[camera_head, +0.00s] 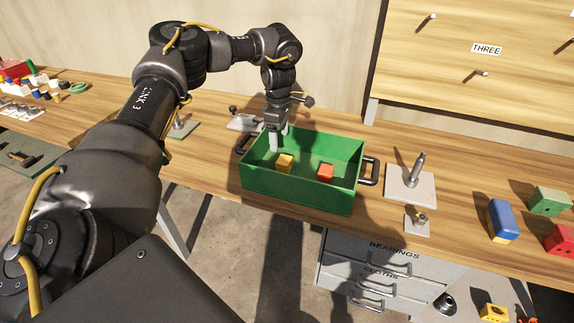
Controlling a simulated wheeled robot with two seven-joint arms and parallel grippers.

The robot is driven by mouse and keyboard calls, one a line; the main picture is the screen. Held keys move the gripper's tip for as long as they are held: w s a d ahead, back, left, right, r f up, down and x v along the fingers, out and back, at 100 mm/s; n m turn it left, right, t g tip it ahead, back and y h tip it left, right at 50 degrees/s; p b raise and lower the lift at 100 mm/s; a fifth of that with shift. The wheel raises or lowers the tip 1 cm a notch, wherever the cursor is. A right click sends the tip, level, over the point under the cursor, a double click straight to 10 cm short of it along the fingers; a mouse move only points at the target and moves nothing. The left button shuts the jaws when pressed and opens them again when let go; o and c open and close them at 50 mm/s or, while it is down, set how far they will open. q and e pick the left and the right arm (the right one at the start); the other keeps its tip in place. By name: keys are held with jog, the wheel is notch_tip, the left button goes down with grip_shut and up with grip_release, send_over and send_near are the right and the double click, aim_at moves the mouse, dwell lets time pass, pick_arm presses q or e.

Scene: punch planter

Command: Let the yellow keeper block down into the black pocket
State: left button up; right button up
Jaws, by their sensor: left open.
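A small yellow block (285,163) lies in the green tray (300,190), left of its middle. I cannot tell for sure whether it is the keeper block; another yellow block (493,312) shows at the lower right. My left gripper (279,143) points down over the back left part of the tray. Its fingers are apart, with nothing seen between them, just above and behind the yellow block in the tray. I cannot pick out the black pocket. My right gripper is out of view.
A red-orange block (325,172) shares the tray, which has black side handles. Right of it stand a grey plate with a metal post (411,182), a smaller post plate (417,220), a blue block (502,221), a green block (549,201) and a red block (560,239).

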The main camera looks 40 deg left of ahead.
aim_at(282, 159)
pick_arm(q)
jog(key=shift+s+d+f, duration=0.1)
jog(key=shift+f, duration=0.45)
jog(key=shift+s+d+f, duration=0.1)
jog(key=shift+f, duration=0.45)
jog(key=shift+w+f+p, duration=0.15)
jog(key=shift+f+p, duration=0.05)
jog(key=shift+f, duration=0.45)
jog(key=shift+w+f+p, duration=0.15)
jog(key=shift+f+p, duration=0.05)
jog(key=shift+f, duration=0.65)
jog(key=shift+s+f, duration=0.1)
jog(key=shift+f+p, duration=0.3)
jog(key=shift+p, duration=0.05)
jog(key=f, duration=0.2)
jog(key=f+p, duration=0.1)
jog(key=shift+w+f, duration=0.4)
jog(key=shift+f, duration=0.35)
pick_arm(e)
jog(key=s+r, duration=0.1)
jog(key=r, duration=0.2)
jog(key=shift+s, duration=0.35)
pick_arm(q)
jog(key=shift+c, duration=0.3)
